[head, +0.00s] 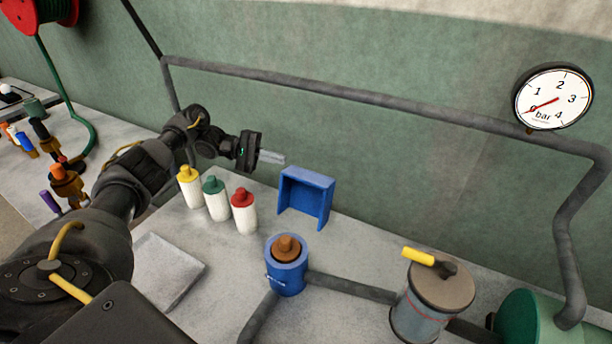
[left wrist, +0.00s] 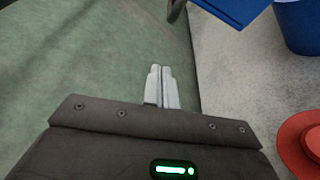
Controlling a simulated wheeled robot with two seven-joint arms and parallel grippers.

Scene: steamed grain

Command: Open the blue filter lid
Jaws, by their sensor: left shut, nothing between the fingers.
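The blue filter (head: 284,281) is a round blue housing on the grey counter, joined to grey pipes. Its top shows a blue rim around a brown knobbed piece (head: 287,246). A blue bracket-like piece (head: 306,188) stands behind it near the wall; I cannot tell whether it is the lid. My left gripper (head: 270,157) is shut and empty, above and left of the blue piece, apart from it. In the left wrist view the shut fingers (left wrist: 162,88) point along the green wall, with the blue piece (left wrist: 236,8) and the filter (left wrist: 299,24) at upper right.
Three white bottles with yellow (head: 187,173), green (head: 212,185) and red (head: 241,197) caps stand left of the filter, below my left forearm. A grey canister with a yellow handle (head: 418,256) is at the right. A pressure gauge (head: 553,98) hangs on the wall.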

